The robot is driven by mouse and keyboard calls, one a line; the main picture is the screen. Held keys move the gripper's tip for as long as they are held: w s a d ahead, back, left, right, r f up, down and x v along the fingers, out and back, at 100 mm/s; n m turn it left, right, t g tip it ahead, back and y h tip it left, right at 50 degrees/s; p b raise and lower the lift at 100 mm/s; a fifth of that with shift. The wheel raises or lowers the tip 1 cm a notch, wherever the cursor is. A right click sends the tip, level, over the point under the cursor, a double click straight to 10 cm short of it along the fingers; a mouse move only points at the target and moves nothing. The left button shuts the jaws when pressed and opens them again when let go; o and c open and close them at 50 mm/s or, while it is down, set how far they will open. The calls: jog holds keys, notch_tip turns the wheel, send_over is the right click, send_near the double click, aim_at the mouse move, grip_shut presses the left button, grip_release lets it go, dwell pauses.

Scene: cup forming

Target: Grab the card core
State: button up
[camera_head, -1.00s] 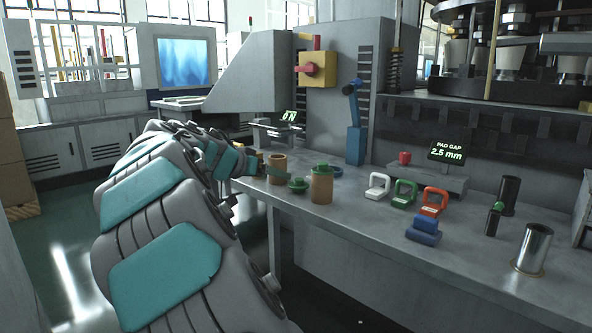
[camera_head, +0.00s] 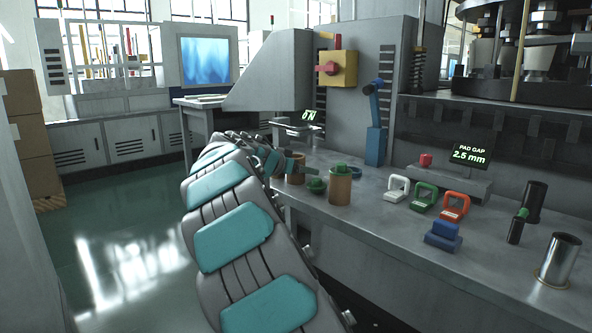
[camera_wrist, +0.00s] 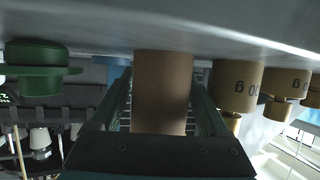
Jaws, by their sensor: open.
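A brown card core (camera_wrist: 163,80) stands between the two fingers of my gripper (camera_wrist: 163,95) in the wrist view, where the picture is upside down. The green fingers are open, one on each side of the core. I cannot tell whether they touch it. In the head view the core (camera_head: 296,178) stands on the bench, partly hidden by my gripper (camera_head: 290,163).
A green flanged plug (camera_wrist: 40,70) sits left of the core in the wrist view; marked brown cylinders (camera_wrist: 236,85) are at right. In the head view, a green-topped brown cylinder (camera_head: 340,188) stands nearby.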

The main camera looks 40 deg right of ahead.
jog(key=shift+w+d+f, duration=0.1)
jog(key=shift+d, duration=0.15)
jog(key=c, duration=1.1)
